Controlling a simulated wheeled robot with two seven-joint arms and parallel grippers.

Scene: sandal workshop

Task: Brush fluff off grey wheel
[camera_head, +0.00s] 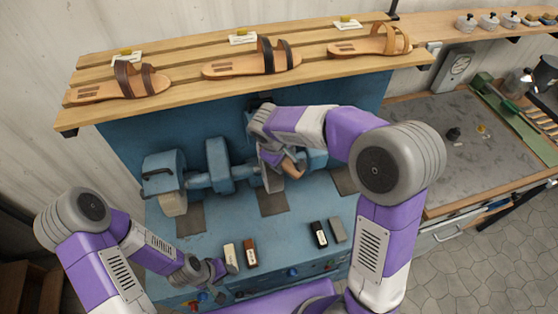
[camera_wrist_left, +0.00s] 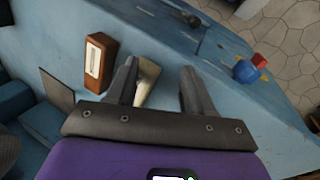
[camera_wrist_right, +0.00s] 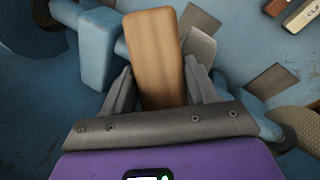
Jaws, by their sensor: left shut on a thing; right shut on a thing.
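The grey wheel (camera_head: 271,180) is on the blue machine, partly hidden by my right arm. My left gripper (camera_head: 222,268) is low at the machine's front. No fluff is discernible.
A brown labelled block (camera_head: 250,253) stands beside the cream one. A black block (camera_head: 319,234) and a grey block (camera_head: 337,230) lie further right. A pale wheel (camera_head: 173,204) is at the machine's left. Sandals (camera_head: 252,62) lie on the slatted shelf above.

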